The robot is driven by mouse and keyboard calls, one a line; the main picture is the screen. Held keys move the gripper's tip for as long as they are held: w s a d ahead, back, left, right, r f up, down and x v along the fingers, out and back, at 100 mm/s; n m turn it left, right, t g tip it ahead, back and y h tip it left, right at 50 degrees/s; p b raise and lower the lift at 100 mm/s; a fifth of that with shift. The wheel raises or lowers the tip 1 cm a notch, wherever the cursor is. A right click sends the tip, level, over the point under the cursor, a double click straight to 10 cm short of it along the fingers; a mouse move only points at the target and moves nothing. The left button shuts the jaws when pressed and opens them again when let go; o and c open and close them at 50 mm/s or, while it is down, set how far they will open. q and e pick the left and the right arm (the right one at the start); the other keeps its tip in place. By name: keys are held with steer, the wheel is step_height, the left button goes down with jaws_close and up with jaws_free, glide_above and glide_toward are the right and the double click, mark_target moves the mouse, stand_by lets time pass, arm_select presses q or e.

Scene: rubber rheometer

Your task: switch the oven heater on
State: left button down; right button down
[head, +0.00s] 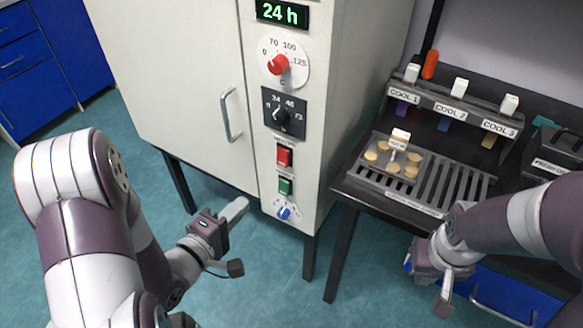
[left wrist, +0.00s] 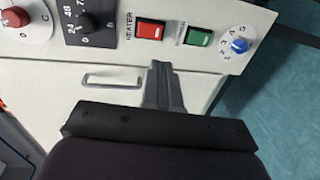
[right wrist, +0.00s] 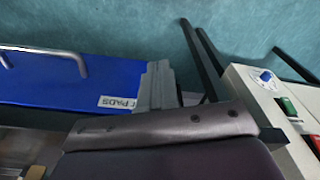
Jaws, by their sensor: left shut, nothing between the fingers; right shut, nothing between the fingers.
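The oven (head: 195,75) is a cream cabinet with a control strip on its right side. The red heater switch (head: 284,155) sits on that strip above a green switch (head: 285,187). In the left wrist view the red switch (left wrist: 149,31) is labelled HEATER, with the green switch (left wrist: 199,38) beside it. My left gripper (head: 240,207) is shut and empty, in front of the oven's lower part, left of and below the switches. In the left wrist view its fingertips (left wrist: 160,68) point toward the panel, apart from the switches. My right gripper (head: 443,302) is shut and empty beside the right bench.
A blue knob (head: 284,212) is below. The door handle (head: 231,115) sticks out. The bench (head: 345,190) holds a slotted rack and sample tray.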

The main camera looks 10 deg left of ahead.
mark_target(281, 164)
arm_select(q)
steer(key=shift+s+a+r, duration=0.1)
steer(key=shift+s+r, duration=0.05)
steer(key=b+x, duration=0.2)
steer(key=x, duration=1.1)
steer(key=shift+b, duration=0.4)
steer(key=shift+w+d, duration=0.2)
steer(key=shift+w, duration=0.3)
